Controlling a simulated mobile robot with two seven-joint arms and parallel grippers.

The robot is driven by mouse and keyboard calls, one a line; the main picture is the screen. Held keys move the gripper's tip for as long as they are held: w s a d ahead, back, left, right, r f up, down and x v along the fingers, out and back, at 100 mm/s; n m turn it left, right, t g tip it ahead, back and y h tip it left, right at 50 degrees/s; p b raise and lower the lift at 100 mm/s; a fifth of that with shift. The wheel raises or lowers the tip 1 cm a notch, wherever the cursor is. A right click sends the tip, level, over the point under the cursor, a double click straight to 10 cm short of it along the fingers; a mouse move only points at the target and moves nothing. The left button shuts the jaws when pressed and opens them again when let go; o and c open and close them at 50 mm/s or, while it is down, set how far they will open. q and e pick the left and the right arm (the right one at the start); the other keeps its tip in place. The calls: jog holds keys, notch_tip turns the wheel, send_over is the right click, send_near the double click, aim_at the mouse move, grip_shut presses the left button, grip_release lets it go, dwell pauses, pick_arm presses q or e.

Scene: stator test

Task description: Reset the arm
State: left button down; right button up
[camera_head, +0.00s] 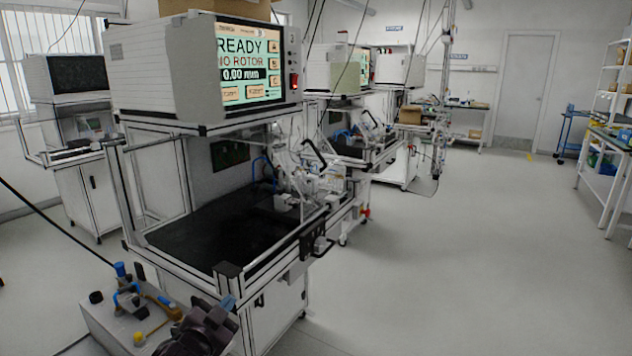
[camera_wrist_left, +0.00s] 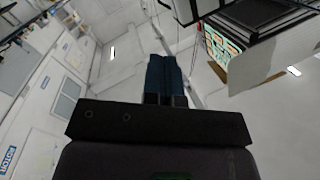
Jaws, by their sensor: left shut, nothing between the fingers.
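My left gripper (camera_head: 226,304) shows at the bottom of the head view, in front of the near test station (camera_head: 190,270). Its dark wrist comes up from the bottom edge. In the left wrist view its two blue fingers (camera_wrist_left: 166,78) are together, with nothing between them, and point up toward the ceiling. My right gripper is in neither view.
A monitor (camera_head: 249,62) on the station reads "READY" and "NO ROTOR". A grey box with knobs and blue and orange parts (camera_head: 100,318) stands at the lower left, close to my left gripper. The floor (camera_head: 470,260) to the right is clear.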

pick_arm(q)
jog(key=s+a+f+n+g+y, duration=0.1)
jog(key=s+f, duration=0.5)
jog(key=s, duration=0.6)
jog(key=s+a+f+n+g+y, duration=0.2)
jog(key=s+f, duration=0.5)
jog(key=s, duration=0.5)
jog(key=s+a+f+n+g+y, duration=0.1)
jog(key=s+a+f+n+g, duration=0.2)
jog(key=s, duration=0.9)
notch_tip(320, 180, down, 4)
jog(key=shift+a+r+n+y+p, duration=0.1)
jog(key=shift+a+n+y+p, duration=0.25)
jog(key=shift+a+n, duration=0.8)
